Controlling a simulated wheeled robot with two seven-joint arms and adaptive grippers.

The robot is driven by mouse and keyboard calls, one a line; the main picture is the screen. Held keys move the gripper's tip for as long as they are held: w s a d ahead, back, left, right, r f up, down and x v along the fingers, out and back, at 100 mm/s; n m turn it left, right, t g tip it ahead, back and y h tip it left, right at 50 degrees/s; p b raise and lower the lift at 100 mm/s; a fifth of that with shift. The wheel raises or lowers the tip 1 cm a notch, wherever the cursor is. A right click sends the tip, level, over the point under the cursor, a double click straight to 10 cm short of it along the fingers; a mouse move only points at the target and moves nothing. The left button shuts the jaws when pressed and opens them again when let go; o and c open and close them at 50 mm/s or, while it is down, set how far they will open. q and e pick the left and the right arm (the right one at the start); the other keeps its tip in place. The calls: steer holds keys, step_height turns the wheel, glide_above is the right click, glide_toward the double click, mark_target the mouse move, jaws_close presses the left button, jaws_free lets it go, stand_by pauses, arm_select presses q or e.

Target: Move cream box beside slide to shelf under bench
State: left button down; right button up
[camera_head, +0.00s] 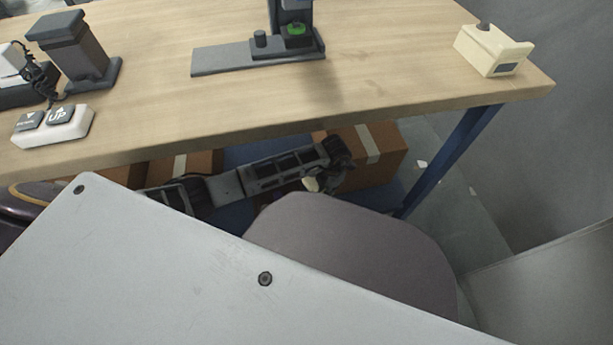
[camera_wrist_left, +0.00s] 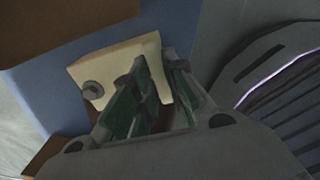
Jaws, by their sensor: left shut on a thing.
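A cream box (camera_wrist_left: 117,62) with a round grey knob is between the fingers of my left gripper (camera_wrist_left: 160,90) in the left wrist view. My left gripper is shut on it, over the blue shelf (camera_wrist_left: 60,88); I cannot tell whether the box touches the shelf. In the head view my left gripper (camera_head: 330,170) reaches below the bench (camera_head: 390,65), and only a small cream patch (camera_head: 311,184) of the held box shows. Another cream box (camera_head: 490,48) stands on the right end of the bench top. The slide (camera_head: 225,58) lies on the bench, left of that box. My right gripper is not visible.
Brown cartons (camera_head: 375,150) with pale tape stand on the blue shelf below the bench, on both sides of my left arm. A blue bench leg (camera_head: 450,155) is at the right. A grey rounded seat (camera_head: 350,245) is in front. An up-down control box (camera_head: 55,124) sits on the bench.

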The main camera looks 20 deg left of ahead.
arm_select(q)
steer(key=shift+f+b, duration=1.3)
steer(key=shift+f, duration=1.7)
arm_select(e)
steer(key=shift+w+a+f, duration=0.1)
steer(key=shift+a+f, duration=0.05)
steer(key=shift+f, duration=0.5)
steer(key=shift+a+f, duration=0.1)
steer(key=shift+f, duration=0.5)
arm_select(q)
steer(key=shift+f, duration=0.1)
steer(key=shift+f+b, duration=0.75)
steer(key=shift+f, duration=1)
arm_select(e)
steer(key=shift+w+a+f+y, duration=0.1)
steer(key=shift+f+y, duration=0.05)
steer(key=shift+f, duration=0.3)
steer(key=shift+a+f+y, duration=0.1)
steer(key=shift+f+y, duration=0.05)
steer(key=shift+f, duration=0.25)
arm_select(q)
steer(key=shift+f+b, duration=0.15)
steer(key=shift+b, duration=0.15)
steer(key=c, duration=1.5)
jaws_free()
steer(key=shift+o, duration=0.3)
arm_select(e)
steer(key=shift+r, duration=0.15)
